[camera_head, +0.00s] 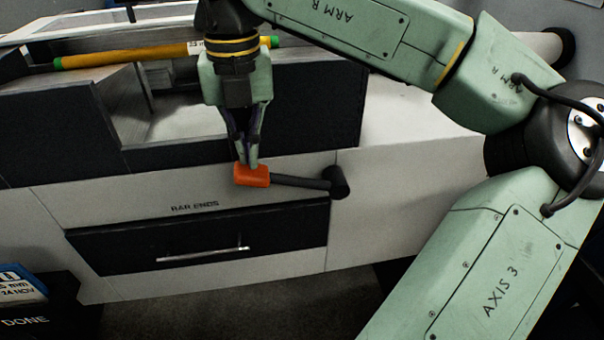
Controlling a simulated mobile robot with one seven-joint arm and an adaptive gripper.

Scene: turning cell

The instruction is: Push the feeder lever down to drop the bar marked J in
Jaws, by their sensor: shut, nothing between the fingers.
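The feeder lever has an orange handle (251,176) on a dark rod (295,182) that runs right to a black pivot (338,182) on the machine's front. The rod lies nearly level. My gripper (252,164) points down with its fingers shut and empty. Its fingertips are at the top of the orange handle and appear to touch it. A yellow-orange bar (130,56) with green ends lies along the top of the machine, partly hidden behind my arm. A small white label on it shows beside my wrist, but I cannot make out a J.
Below the lever is a dark drawer (120,246) with a silver handle (203,255), under the words BAR ENDS. A dark bin marked DONE (28,318) stands at the lower left. An open metal recess (175,125) lies behind my gripper. My arm fills the right side.

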